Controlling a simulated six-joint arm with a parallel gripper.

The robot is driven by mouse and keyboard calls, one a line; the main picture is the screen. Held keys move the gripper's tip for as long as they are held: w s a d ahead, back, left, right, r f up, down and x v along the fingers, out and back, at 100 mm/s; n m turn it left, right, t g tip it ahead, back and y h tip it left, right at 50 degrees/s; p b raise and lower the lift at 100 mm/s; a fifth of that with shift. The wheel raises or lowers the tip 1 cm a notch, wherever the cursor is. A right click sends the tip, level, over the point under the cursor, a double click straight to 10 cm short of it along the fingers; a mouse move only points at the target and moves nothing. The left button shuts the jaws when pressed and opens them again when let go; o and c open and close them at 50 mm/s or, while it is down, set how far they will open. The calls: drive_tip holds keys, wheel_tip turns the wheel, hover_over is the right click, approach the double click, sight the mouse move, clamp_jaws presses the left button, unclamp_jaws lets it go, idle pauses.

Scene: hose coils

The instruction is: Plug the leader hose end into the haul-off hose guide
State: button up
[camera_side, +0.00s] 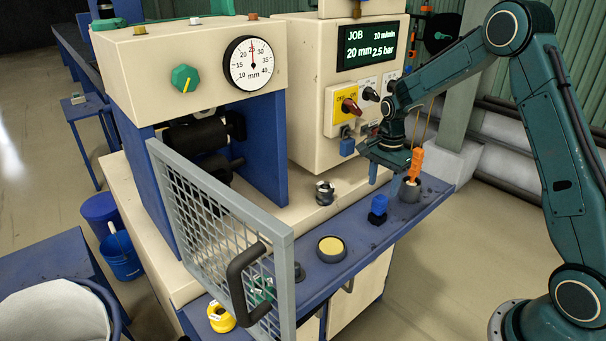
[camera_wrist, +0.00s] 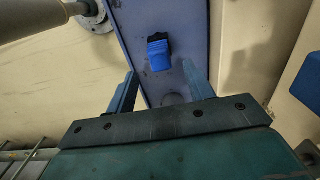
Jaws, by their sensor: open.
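My gripper (camera_side: 384,181) points down over the right part of the blue bench ledge, its two fingers apart with nothing between them. In the wrist view the open fingers (camera_wrist: 159,75) frame a blue block with a dark lower part (camera_wrist: 158,52), which lies beyond them. A blue piece on a dark base (camera_side: 378,207) stands on the ledge just below and in front of my gripper in the side view. A metal fitting (camera_side: 325,192) stands on the cream machine bed to the left. I cannot tell for certain which parts are the leader hose end and the haul-off hose guide.
A round tan-topped dish (camera_side: 331,249) sits on the ledge. The mesh guard (camera_side: 215,235) stands at left. The control box (camera_side: 340,85) rises behind.

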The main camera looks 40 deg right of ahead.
sight(381, 197)
drive_tip(key=shift+f, duration=3.7)
drive_tip(key=shift+c, duration=0.2)
clamp_jaws()
drive_tip(key=shift+r, duration=0.5)
drive_tip(key=shift+r, duration=1.35)
drive_tip(key=shift+r, duration=3.2)
